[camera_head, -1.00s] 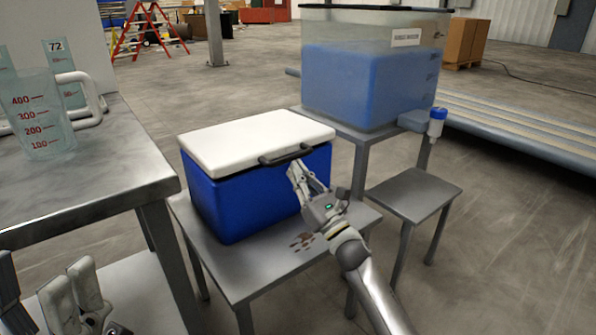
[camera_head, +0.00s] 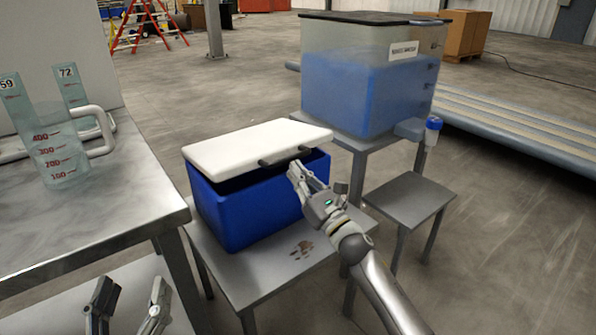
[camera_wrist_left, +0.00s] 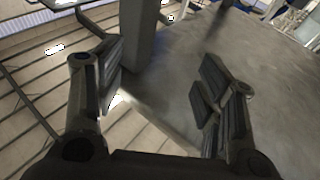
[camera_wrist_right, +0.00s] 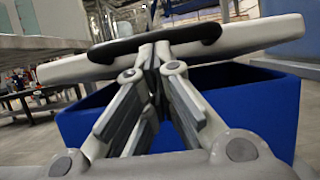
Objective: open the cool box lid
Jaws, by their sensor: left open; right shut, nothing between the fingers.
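The cool box has a blue body (camera_head: 250,212) and a white lid (camera_head: 252,146) with a dark handle (camera_wrist_right: 155,43) on its front edge. The lid is tilted up at the front, with a dark gap between it and the body. My right gripper (camera_head: 297,170) is shut and empty in front of the box. In the right wrist view its fingertips (camera_wrist_right: 155,50) are at the handle, under the lid's front edge; whether they touch cannot be told. My left gripper (camera_head: 130,300) is open and empty at the lower left; its spread fingers show in the left wrist view (camera_wrist_left: 165,95).
The box stands on a low metal table (camera_head: 262,270). A tank of blue liquid (camera_head: 365,85) stands close behind it. A metal bench (camera_head: 110,200) with measuring jugs (camera_head: 55,160) is at the left. A small stool (camera_head: 412,200) is at the right.

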